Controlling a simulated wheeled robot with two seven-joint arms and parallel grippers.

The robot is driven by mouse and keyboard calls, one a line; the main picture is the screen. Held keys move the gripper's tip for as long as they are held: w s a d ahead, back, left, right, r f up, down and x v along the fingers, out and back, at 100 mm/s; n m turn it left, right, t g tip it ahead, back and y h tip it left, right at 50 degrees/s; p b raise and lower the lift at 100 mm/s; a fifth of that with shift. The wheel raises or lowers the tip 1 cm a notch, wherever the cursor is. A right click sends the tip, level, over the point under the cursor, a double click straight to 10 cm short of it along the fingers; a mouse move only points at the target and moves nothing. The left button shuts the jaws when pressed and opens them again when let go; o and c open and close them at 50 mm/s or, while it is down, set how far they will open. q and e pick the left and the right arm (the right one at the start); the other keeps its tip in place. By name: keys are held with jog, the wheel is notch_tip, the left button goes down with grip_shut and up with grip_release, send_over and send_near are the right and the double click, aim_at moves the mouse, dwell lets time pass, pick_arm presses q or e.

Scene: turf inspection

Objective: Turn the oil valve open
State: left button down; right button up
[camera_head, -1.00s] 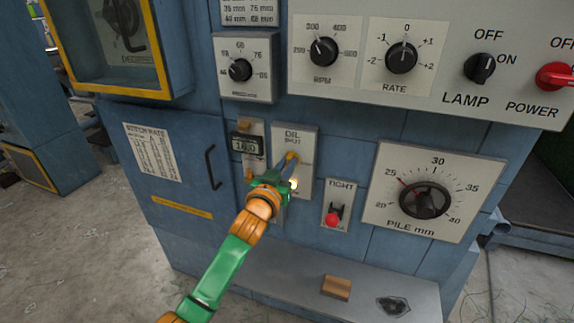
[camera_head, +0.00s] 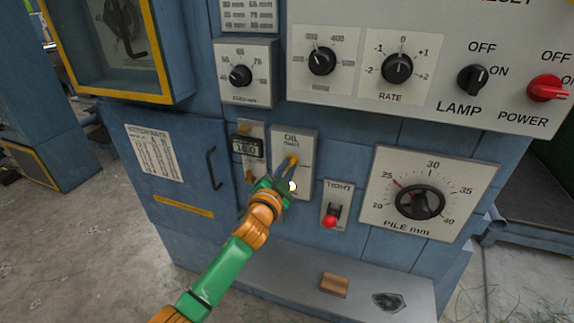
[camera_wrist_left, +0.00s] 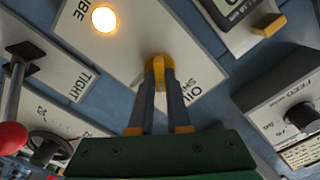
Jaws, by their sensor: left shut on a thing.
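The oil valve (camera_head: 294,159) is a small yellow handle on a pale plate (camera_head: 307,145) marked OIL, on the blue machine's front. In the left wrist view the valve (camera_wrist_left: 158,66) sits between the tips of my left gripper (camera_wrist_left: 160,80), which is shut on it. In the head view my left gripper (camera_head: 287,168) reaches up to the valve from below, and my arm hides the plate's lower left. The plate's word under OIL looks like SHUT, partly covered by the fingers in the wrist view. My right gripper is not in view.
A lit round lamp (camera_head: 292,187) is just below the valve. A digital display (camera_head: 247,146) is to the left, and a red-knobbed TIGHT lever (camera_head: 330,221) to the lower right. A PILE dial (camera_head: 420,202) is further right. A ledge (camera_head: 270,262) juts out below.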

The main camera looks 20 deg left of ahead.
pick_arm(q)
jog(key=m+p, duration=0.1)
jog(key=m, duration=0.4)
jog(key=shift+m, duration=0.3)
jog(key=shift+f+m+p, duration=0.1)
jog(key=shift+m+p, duration=0.2)
jog(key=shift+m, duration=1.8)
jog(key=c, duration=0.9)
grip_release()
jog(key=s, duration=0.7)
jog(key=shift+p, duration=0.35)
jog(key=shift+f, duration=0.1)
